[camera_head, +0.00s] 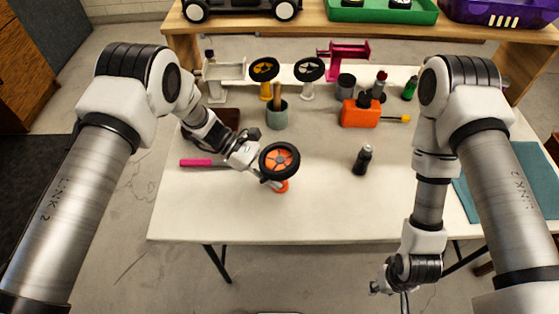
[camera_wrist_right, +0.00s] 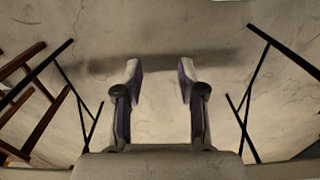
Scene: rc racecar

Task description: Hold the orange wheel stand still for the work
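The orange wheel stand (camera_head: 282,187) is upright on the white table, with a black-tyred, orange-hubbed wheel (camera_head: 279,161) on top. The wheel covers most of the stand's post; the orange foot shows below. My left gripper (camera_head: 266,177) reaches in from the left to the post just under the wheel. The wheel partly hides its fingertips, so I cannot tell whether they are closed on the post. My right gripper (camera_head: 388,290) is low in front of the table, away from the stand. In the right wrist view its fingers (camera_wrist_right: 160,72) are apart with nothing between them, above the floor.
A pink-handled tool (camera_head: 203,163) lies left of the stand, and a dark bottle (camera_head: 362,160) stands to its right. Behind are a grey-green cup (camera_head: 277,115), an orange box-like container (camera_head: 360,113) and other wheel stands (camera_head: 308,90). The table's front middle is clear.

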